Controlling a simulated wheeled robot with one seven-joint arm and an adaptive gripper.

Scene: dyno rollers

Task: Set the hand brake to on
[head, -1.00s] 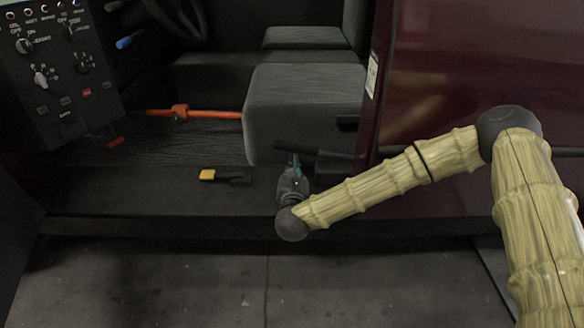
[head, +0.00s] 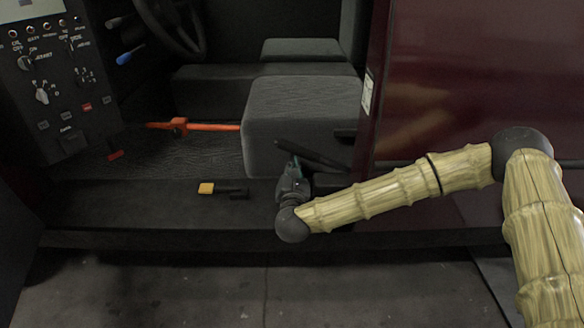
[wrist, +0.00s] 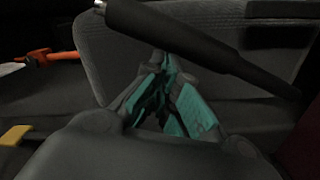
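A black lever (head: 318,157) that looks like the hand brake stands beside the grey seat. Its thick grip end points left and up, and it slopes down to the right. In the wrist view the lever (wrist: 195,43) crosses the upper middle, just beyond my fingertips. My gripper (head: 293,170), with teal finger pads, is under the lever near its grip. In the wrist view my gripper (wrist: 168,62) has its fingertips together, with nothing visible between them. The tips look close against the lever's underside; contact is not certain. The lever's base is hidden.
A grey seat (head: 300,110) is directly behind the lever. A yellow-ended black lever (head: 206,188) and an orange bar (head: 205,127) are to the left. A control panel (head: 55,85) stands far left, a dark red body panel (head: 440,80) right. Bare floor lies in front.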

